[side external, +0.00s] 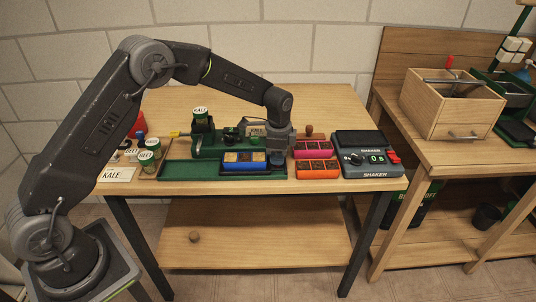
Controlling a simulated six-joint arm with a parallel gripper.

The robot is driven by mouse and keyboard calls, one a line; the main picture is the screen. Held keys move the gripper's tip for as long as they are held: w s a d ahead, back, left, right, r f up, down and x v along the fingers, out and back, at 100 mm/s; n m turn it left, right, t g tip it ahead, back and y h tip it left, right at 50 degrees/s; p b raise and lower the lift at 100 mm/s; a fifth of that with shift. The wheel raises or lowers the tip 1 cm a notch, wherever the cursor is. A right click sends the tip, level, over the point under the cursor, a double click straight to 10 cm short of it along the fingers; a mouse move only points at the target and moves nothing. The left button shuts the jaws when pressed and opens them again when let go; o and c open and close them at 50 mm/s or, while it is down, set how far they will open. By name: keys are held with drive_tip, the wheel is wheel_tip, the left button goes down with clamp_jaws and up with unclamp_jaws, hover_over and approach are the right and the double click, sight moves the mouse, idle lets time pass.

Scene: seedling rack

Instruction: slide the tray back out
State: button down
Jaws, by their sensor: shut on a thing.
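A blue tray (245,166) with cells, some pale and some dark, sits at the front of a green machine (208,147), over a long green base (190,171). The tray lies level, its long side toward the camera. My gripper (276,160) points down at the tray's right end and appears shut on it; some blue shows around the fingers. The fingertips and the exact grip are too small to see clearly. The bare green base extends to the left of the tray.
Pink (313,148) and orange (317,169) cell trays stand close to the right of my gripper. A grey shaker (366,155) stands beyond them. Several labelled pots, including a beet pot (147,161), and a kale card (117,174) crowd the left side.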

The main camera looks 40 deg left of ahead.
drive_tip(key=shift+w+d+r, duration=0.1)
drive_tip(key=shift+w+d, duration=0.1)
drive_tip(key=shift+d, duration=0.05)
drive_tip(key=c, duration=1)
unclamp_jaws()
drive_tip(key=shift+a, duration=0.1)
drive_tip(key=r, duration=1.3)
drive_tip(key=shift+s+d+r, duration=0.2)
drive_tip(key=shift+s+r, duration=0.1)
drive_tip(key=shift+r, duration=0.05)
